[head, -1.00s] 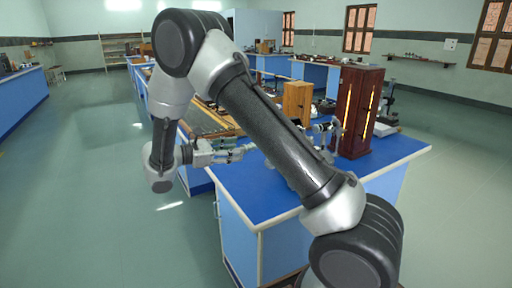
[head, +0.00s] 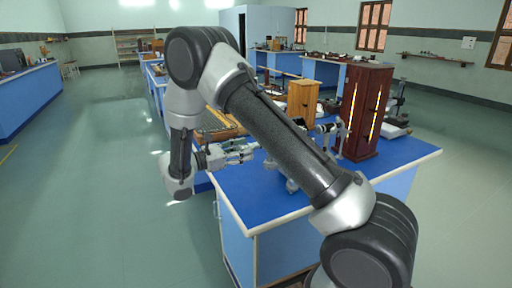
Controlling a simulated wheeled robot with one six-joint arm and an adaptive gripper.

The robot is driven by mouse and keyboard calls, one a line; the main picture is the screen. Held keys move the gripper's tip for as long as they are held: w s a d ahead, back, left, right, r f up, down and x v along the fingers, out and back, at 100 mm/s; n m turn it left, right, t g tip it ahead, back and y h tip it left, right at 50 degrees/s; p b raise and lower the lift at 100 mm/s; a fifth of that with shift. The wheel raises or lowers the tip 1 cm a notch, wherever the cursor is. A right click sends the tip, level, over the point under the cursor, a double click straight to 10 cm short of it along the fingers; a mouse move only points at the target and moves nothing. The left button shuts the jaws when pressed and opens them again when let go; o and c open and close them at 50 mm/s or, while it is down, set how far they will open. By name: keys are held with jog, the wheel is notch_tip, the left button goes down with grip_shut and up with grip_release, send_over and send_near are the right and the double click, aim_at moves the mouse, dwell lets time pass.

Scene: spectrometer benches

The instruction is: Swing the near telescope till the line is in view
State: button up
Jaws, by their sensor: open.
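The near spectrometer stands on the blue bench top, mostly hidden behind my arm. A dark and silvery tube assembly of it (head: 328,130) shows right of my forearm, in front of the dark red-brown cabinet. A small grey part (head: 292,186) shows just left of my forearm. I cannot tell which tube is the telescope, and no spectral line in an eyepiece can be made out. My gripper (head: 247,152) is open and empty, pointing right over the bench's left edge, apart from the visible spectrometer parts.
The tall red-brown cabinet (head: 366,112) with bright yellow strips stands behind on the blue bench (head: 262,205). A yellow wooden box (head: 302,101) and a stand (head: 398,105) are near it. The bench's front corner is clear. Open floor (head: 105,190) lies left.

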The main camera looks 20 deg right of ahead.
jog(key=d, duration=0.5)
jog(key=shift+w, duration=0.35)
grip_shut()
